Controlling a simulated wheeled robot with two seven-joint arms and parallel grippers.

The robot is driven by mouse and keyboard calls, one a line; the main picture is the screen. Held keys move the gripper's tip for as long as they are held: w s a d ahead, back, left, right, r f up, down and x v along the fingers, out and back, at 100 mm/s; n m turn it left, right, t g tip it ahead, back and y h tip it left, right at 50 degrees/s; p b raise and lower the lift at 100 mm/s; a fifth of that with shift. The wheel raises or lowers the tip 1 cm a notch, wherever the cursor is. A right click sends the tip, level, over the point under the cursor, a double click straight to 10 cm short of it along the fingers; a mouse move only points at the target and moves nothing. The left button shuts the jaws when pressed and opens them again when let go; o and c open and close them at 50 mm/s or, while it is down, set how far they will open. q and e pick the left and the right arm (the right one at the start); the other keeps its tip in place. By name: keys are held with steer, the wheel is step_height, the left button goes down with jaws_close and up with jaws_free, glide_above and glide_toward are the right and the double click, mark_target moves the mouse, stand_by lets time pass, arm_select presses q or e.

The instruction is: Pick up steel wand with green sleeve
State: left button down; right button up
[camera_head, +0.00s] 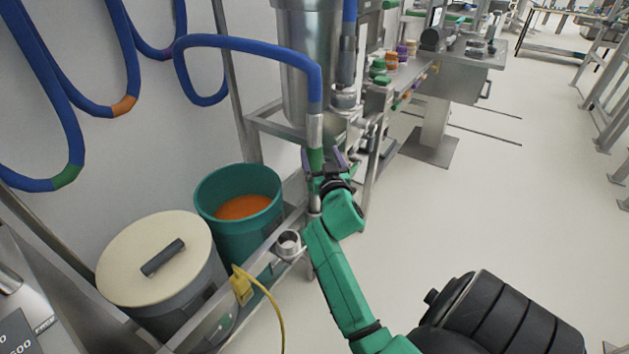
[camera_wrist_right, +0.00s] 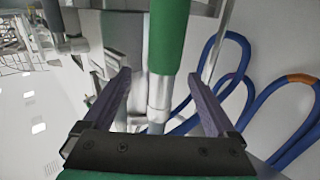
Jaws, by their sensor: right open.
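The steel wand (camera_head: 315,130) hangs upright at the end of a blue hose, with a green sleeve (camera_head: 315,159) below its steel upper part. My right gripper (camera_head: 323,155) is at the height of the sleeve, and its purple fingers show around it. In the right wrist view, the green sleeve (camera_wrist_right: 170,36) and the steel part of the wand (camera_wrist_right: 159,92) run between the two spread fingers of my right gripper (camera_wrist_right: 163,95). The fingers stand apart from the wand on both sides. My left gripper is in neither view.
A teal bin (camera_head: 240,237) with orange contents and a grey bin with a cream lid (camera_head: 128,250) stand at the left. A steel frame (camera_head: 283,127) and a large steel vessel (camera_head: 306,68) are close behind the wand. The floor at the right is open.

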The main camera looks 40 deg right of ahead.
steer(key=x, duration=0.8)
steer(key=shift+w+a+f, duration=0.1)
steer(key=shift+w+a, duration=0.05)
steer(key=shift+a, duration=0.05)
steer(key=c, duration=0.4)
jaws_close()
steer(key=shift+r, duration=0.5)
step_height(320, 180, up, 19)
steer(key=p, duration=0.4)
steer(key=shift+r, duration=0.1)
